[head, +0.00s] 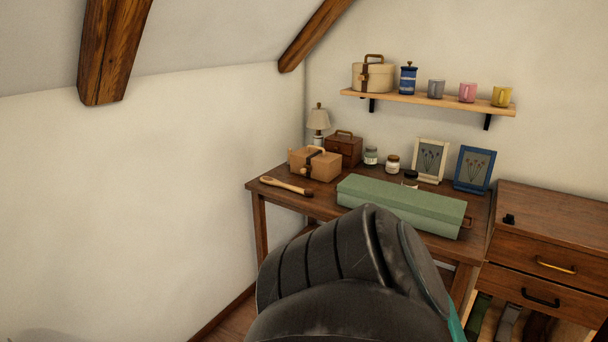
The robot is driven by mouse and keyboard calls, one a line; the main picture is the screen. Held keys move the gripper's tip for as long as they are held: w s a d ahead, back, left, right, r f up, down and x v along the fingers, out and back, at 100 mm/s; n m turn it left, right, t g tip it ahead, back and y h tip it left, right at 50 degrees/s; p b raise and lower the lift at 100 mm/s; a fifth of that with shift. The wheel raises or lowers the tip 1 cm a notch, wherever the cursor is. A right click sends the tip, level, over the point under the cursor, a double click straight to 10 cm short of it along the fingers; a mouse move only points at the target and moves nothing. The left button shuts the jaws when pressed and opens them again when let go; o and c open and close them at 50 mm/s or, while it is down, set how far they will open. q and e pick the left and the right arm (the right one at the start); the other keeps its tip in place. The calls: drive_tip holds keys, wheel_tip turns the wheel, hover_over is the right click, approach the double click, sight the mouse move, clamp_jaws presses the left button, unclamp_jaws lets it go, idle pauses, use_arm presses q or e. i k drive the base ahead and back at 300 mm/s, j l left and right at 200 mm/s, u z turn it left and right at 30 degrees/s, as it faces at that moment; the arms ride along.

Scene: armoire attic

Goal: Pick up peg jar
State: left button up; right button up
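Several small jars stand on the wooden table. One glass jar (371,156) with greyish contents stands near the wall. A second jar (392,163) with a pale body stands to its right. A third, dark-lidded jar (410,178) is partly hidden behind the long green box. I cannot tell which of them is the peg jar, as the contents are too small to make out. Neither of my grippers is in view. A dark link of my own arm fills the lower middle, in front of the table.
The table (327,203) also holds a green box (400,205), a tan box (315,164), a brown box (344,149), a brush (287,186), a lamp (319,120) and two frames. A shelf (430,101) hangs above. A drawer cabinet (550,240) adjoins at right.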

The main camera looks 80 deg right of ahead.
sight(412, 184)
drive_tip(key=z, duration=3.3)
drive_tip(key=i+j+u, duration=0.1)
drive_tip(key=i, duration=0.35)
drive_tip(key=i+j+u, duration=0.1)
drive_tip(key=i+j, duration=0.2)
drive_tip(key=i, duration=0.15)
